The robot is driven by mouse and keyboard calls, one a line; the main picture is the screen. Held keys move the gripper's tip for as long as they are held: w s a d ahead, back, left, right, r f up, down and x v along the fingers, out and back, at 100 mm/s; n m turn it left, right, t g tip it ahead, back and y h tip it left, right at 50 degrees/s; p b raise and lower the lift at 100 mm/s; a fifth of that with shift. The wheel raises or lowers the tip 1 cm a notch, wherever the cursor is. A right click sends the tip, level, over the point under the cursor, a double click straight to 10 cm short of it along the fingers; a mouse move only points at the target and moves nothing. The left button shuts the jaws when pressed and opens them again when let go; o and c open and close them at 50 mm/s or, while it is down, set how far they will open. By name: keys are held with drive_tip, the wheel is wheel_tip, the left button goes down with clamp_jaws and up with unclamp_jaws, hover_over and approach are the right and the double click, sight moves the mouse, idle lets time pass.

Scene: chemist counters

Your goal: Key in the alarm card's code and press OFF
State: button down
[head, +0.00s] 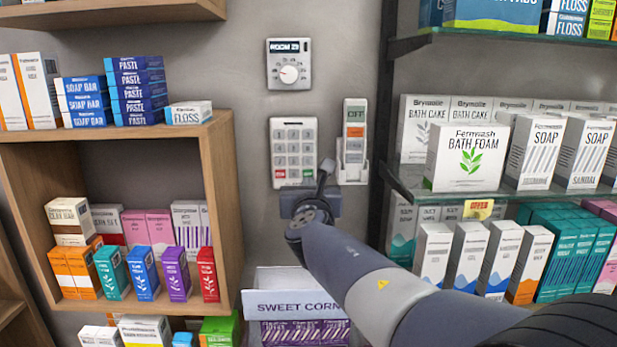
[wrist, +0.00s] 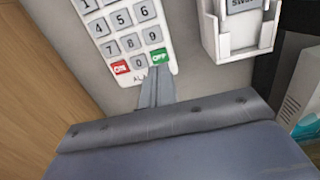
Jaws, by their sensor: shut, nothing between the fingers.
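The white alarm keypad (head: 281,152) is fixed to the grey wall, with grey number keys. In the wrist view the lower part of the keypad (wrist: 97,20) shows a red ON key (wrist: 120,67) at bottom left, a 0 key (wrist: 138,62) and a green OFF key (wrist: 158,57) at bottom right. My gripper (wrist: 157,78) is shut and empty, its tips at the keypad's lower edge just below the OFF key. I cannot tell whether they touch it. In the head view my gripper (head: 325,168) is at the keypad's lower right. I can make out no alarm card.
A remote with an OFF display (head: 355,116) sits in a white wall holder (head: 352,172) right of the keypad. A wooden shelf (head: 222,200) stands left, glass shelves (head: 480,196) right. A SWEET CORN box (head: 295,303) is below.

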sight(308, 172)
drive_tip(key=shift+w+p, duration=0.35)
drive_tip(key=shift+w, duration=1.3)
drive_tip(key=shift+w, duration=0.45)
drive_tip(key=shift+r, duration=0.3)
drive_tip(key=shift+s, duration=0.1)
